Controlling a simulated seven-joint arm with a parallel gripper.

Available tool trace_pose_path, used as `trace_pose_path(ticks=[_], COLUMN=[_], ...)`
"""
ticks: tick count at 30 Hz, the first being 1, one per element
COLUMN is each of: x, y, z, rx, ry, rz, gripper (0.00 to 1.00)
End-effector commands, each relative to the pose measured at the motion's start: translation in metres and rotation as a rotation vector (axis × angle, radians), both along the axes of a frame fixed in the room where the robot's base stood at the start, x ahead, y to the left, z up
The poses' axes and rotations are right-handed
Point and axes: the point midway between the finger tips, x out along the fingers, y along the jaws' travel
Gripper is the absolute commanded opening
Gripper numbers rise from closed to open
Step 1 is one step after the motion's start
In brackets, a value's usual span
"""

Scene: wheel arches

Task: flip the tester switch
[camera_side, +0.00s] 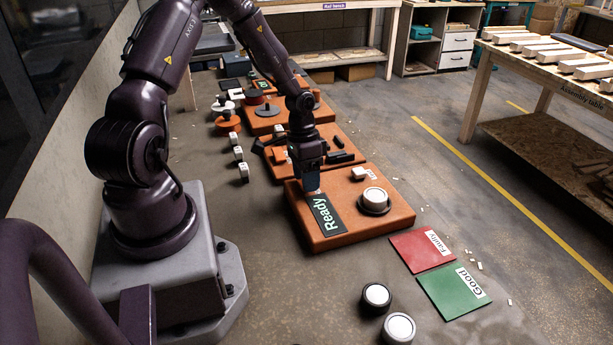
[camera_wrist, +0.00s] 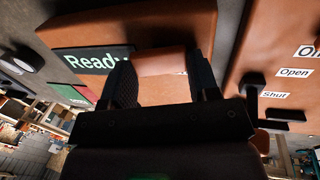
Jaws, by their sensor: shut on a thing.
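The tester is an orange box (camera_side: 345,236) with a dark screen (camera_side: 331,216) reading "Ready". A white round piece (camera_side: 375,195) sits in a dark holder on its top. My gripper (camera_side: 312,190) points down at the tester's far left edge, by the end of the screen. In the wrist view my two dark fingers (camera_wrist: 162,80) stand either side of an orange-brown piece (camera_wrist: 166,61) and are shut on it. It seems to be the tester's switch, but its shape is mostly hidden. The "Ready" screen (camera_wrist: 90,60) shows beyond the left finger.
Red "Faulty" (camera_side: 422,249) and green "Good" (camera_side: 454,292) mats lie in front of the tester. Two white-topped round pieces, one dark-rimmed (camera_side: 376,296) and one paler (camera_side: 399,328), stand nearer the camera. Another orange panel (camera_side: 322,139) with black handles lies behind. The floor to the right is mostly clear.

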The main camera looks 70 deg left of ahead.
Motion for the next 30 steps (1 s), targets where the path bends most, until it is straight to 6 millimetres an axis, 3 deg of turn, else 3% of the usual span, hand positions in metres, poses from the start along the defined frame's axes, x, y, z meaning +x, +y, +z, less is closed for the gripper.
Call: trace_pose_path(ticks=[3, 4, 7, 17, 20, 30], x=[-0.001, -0.001, -0.001, 0.000, 0.000, 0.000], y=[0.000, 0.000, 0.000, 0.002, 0.005, 0.022], z=[0.000, 0.000, 0.000, 0.006, 0.019, 0.092], rx=[0.001, 0.001, 0.001, 0.004, 0.006, 0.008], ry=[0.003, 0.003, 0.003, 0.000, -0.002, 0.000], rz=[0.000, 0.000, 0.000, 0.001, 0.002, 0.002], gripper=[0.32, 0.57, 0.81, 0.81, 0.81, 0.81])
